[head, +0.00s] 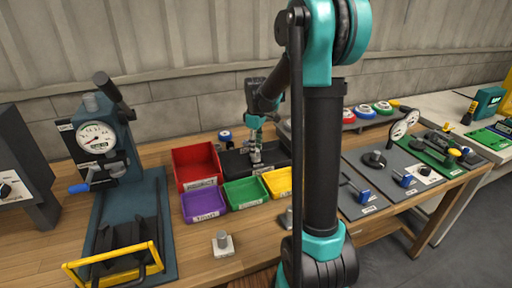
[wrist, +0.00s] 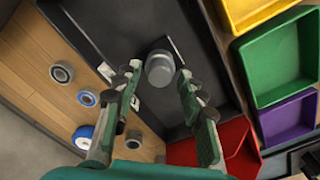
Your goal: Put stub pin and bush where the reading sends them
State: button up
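My gripper (head: 256,142) is low over the black tray (head: 232,164) behind the coloured bins. In the wrist view my gripper (wrist: 158,82) is open, its fingers spread on either side of a grey cylinder (wrist: 160,68). Another grey cylinder on a pale plate (head: 222,243) stands on the wooden bench in front of the bins. I cannot tell which is the stub pin or bush. The gauge (head: 97,137) at the left has a white dial; its reading is too small to make out.
Ring-shaped parts (wrist: 62,72) and a blue-and-white one (wrist: 84,136) sit beside the tray. A yellow-handled fixture (head: 118,262) is at front left. My arm hides part of the bench.

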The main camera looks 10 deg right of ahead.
jog(key=shift+o, duration=1.3)
jog(key=shift+r, duration=0.1)
notch_tip(320, 180, up, 12)
